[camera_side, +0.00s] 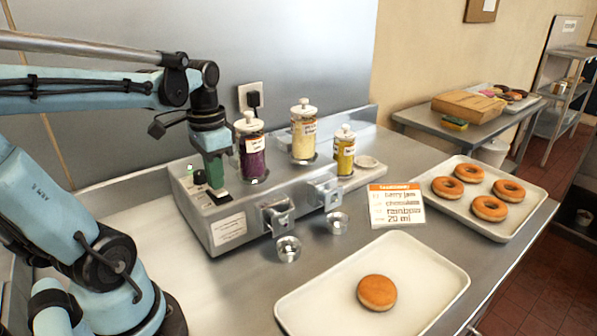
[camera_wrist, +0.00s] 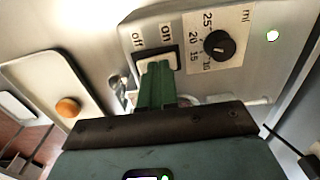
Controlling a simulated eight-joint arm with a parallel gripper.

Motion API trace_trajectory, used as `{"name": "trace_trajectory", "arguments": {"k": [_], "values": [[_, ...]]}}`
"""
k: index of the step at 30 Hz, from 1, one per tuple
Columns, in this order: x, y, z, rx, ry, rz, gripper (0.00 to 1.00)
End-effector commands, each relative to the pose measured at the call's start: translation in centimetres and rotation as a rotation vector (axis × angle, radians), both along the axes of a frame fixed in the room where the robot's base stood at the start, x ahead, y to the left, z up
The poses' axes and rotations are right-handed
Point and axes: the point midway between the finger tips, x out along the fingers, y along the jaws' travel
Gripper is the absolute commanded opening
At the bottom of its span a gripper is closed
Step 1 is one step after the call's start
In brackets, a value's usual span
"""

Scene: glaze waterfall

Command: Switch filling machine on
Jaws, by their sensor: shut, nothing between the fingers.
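The filling machine (camera_side: 225,222) is a grey metal box on the counter with jars on top. Its switch, a white rocker in a black frame, shows at the left end of the machine (camera_side: 221,199) and in the wrist view (camera_wrist: 143,62), between the labels "off" and "on". My gripper (camera_side: 215,183) points down at the switch, fingers shut and empty. In the wrist view the green fingertips (camera_wrist: 159,68) overlap the rocker near the "on" side and hide part of it. They look in contact or very close. A small round lamp (camera_wrist: 272,36) shows bright white with a green edge.
A black dial (camera_wrist: 218,44) with ml marks sits beside the switch. Jars of purple (camera_side: 252,160), cream (camera_side: 303,140) and yellow (camera_side: 345,158) filling stand on the machine. A tray with one donut (camera_side: 377,292), an order card (camera_side: 396,206) and a tray of donuts (camera_side: 490,208) are right.

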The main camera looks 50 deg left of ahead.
Motion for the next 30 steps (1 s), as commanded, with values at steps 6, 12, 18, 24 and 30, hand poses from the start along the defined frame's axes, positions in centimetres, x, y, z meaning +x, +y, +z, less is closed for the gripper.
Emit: {"name": "trace_trajectory", "arguments": {"k": [6,12,18,24,30], "values": [[0.0,0.2,1.0,0.0,0.0,0.001,0.0],[0.0,0.7,4.0,0.0,0.0,0.002,0.0],[0.0,1.4,7.5,0.0,0.0,0.001,0.0],[0.0,1.9,10.9,0.0,0.0,0.001,0.0],[0.0,2.3,13.1,0.0,0.0,0.001,0.0]]}}
